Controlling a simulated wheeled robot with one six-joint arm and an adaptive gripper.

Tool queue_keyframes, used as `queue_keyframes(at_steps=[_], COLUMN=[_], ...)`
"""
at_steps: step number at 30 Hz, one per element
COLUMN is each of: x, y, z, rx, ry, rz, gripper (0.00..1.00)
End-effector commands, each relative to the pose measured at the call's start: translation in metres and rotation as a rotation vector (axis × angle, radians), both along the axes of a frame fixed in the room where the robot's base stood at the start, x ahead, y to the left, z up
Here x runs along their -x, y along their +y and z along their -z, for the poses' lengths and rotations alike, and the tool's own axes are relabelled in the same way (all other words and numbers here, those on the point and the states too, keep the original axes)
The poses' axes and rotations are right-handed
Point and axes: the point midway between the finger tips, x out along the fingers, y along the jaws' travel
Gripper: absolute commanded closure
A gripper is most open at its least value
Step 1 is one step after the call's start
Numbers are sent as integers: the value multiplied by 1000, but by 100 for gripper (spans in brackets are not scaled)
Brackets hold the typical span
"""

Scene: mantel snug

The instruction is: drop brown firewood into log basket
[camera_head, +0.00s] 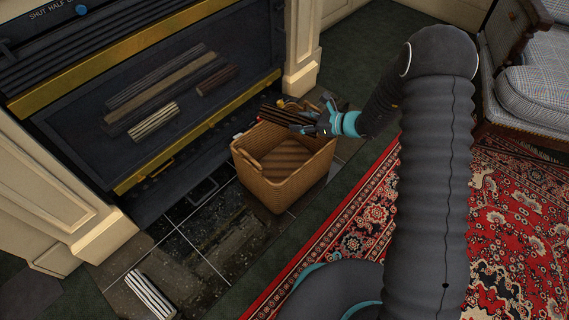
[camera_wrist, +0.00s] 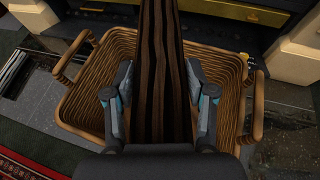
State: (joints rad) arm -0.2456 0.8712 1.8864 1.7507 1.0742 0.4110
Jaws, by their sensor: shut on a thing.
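The log basket (camera_head: 270,180) is a tan wicker box with handles, standing on the dark tiled hearth in front of the fireplace. My gripper (camera_head: 312,122) is over its far right rim in the head view. It is shut on the brown firewood (camera_head: 284,117), a dark streaked piece held above the basket. In the wrist view the firewood (camera_wrist: 158,75) runs lengthwise between the two fingers (camera_wrist: 160,100), with the basket (camera_wrist: 80,100) below and on both sides. The firewood hides much of the basket's inside in the wrist view; the visible floor looks empty in the head view.
Several wood pieces (camera_head: 175,78) lie on the dark fireplace ledge. A pale striped block (camera_head: 150,295) lies on the hearth at lower left. A cream pillar (camera_head: 301,45) stands behind the basket. A red patterned rug (camera_head: 500,215) and a plaid armchair (camera_head: 535,85) are at right.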

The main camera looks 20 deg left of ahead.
Motion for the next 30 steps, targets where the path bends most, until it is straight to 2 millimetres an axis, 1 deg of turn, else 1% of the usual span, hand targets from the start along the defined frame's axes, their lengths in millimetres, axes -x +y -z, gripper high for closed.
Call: queue_keyframes(at_steps=[1, 6, 10, 17, 18, 21, 30], x=[0, 0, 0, 0, 0, 0, 0], y=[0, 0, 0, 0, 0, 0, -1], z=[9, 24, 29, 29, 29, 29, 30], rx=[-1, -1, -1, -1, -1, -1, 1], ry=[1, 0, 0, -1, -1, 0, 1], rz=[0, 0, 1, 1, 1, 1, 1], gripper=[93, 93, 93, 93, 37, 16, 16])
